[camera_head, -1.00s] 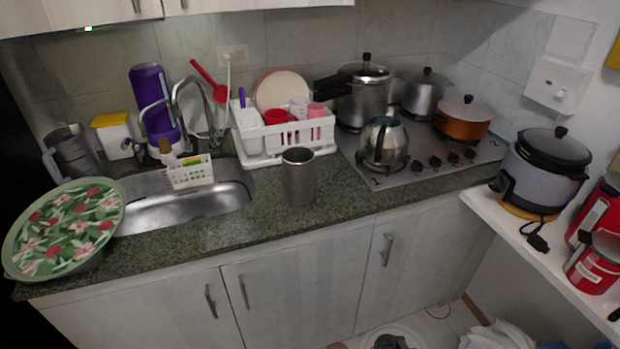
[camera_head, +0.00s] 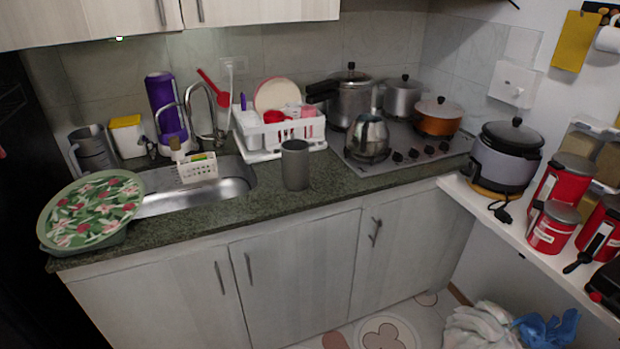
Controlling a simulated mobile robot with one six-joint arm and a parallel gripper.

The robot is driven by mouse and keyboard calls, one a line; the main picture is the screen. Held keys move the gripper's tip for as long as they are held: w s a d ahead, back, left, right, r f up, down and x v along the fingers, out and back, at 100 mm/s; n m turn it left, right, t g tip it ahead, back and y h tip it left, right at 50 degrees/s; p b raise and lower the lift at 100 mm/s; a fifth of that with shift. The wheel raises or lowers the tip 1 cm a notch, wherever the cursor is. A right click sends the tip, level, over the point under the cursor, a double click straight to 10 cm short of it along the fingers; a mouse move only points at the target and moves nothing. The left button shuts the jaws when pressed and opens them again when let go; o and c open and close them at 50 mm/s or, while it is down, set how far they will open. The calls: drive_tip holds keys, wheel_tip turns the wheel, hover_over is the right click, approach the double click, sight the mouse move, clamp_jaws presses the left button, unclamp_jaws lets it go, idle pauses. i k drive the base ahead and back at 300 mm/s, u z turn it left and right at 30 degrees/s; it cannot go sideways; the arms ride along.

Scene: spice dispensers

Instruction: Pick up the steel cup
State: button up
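The steel cup (camera_head: 295,166) is a plain grey, tall cylinder. It stands upright on the dark green granite counter (camera_head: 330,188), near the front edge, between the sink and the stove. A white dish rack is just behind it. Nothing covers the cup. My gripper is not in view.
The sink (camera_head: 195,196) is left of the cup, and a floral green basin (camera_head: 92,212) is at the counter's left end. The dish rack (camera_head: 290,132) stands behind, and a kettle (camera_head: 367,140) is on the stove at right. A white shelf (camera_head: 520,232) holds a rice cooker (camera_head: 505,157) and red canisters (camera_head: 552,228).

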sight(296, 152)
drive_tip(key=k, duration=1.35)
drive_tip(key=u, duration=3.8)
drive_tip(key=i, duration=0.1)
drive_tip(key=z, duration=2.35)
drive_tip(key=i, duration=1)
drive_tip(key=u, duration=0.05)
